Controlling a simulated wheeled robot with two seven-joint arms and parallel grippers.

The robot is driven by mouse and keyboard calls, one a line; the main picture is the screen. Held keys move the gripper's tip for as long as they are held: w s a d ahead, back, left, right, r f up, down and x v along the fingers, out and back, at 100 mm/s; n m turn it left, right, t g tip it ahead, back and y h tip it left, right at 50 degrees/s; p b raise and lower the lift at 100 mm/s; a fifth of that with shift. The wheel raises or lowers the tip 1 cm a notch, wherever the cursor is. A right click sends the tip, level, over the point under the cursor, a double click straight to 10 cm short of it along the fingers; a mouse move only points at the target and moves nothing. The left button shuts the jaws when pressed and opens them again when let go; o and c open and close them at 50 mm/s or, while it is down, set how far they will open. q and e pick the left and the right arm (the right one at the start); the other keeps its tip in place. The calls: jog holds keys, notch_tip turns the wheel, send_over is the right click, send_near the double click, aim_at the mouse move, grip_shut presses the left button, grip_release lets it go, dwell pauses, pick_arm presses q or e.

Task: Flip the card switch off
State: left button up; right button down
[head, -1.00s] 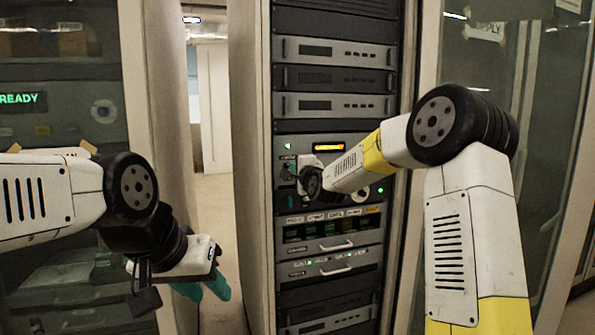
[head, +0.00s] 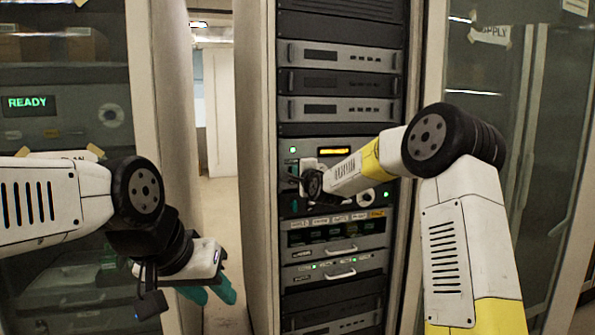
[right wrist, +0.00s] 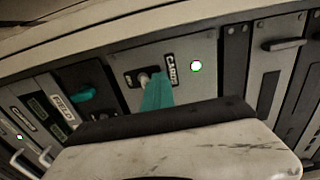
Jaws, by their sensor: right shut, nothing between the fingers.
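The card switch (right wrist: 143,78) is a small pale lever on a dark plate beside the CARD label (right wrist: 169,69) in the right wrist view. My right gripper (right wrist: 157,95) is shut with nothing between its teal fingers, and its tips are right at the lever; I cannot tell whether they touch. The lever's position is partly hidden by the fingers. In the head view the right gripper is mostly hidden behind its own wrist, at the left side of the rack panel. My left gripper (head: 213,291) hangs at the lower left, its teal fingers apart and empty.
A green light (right wrist: 196,66) glows right of the switch. A FIELD label (right wrist: 64,107) and a teal knob-like part (right wrist: 85,95) are to the left. The rack (head: 256,180) holds several grey units, with pull handles (head: 342,273) below the panel. A passage lies left of the rack.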

jog(key=shift+f, duration=0.6)
jog(key=shift+r, duration=0.15)
jog(key=r+v, duration=0.1)
jog(key=v, duration=0.7)
dwell(0.4)
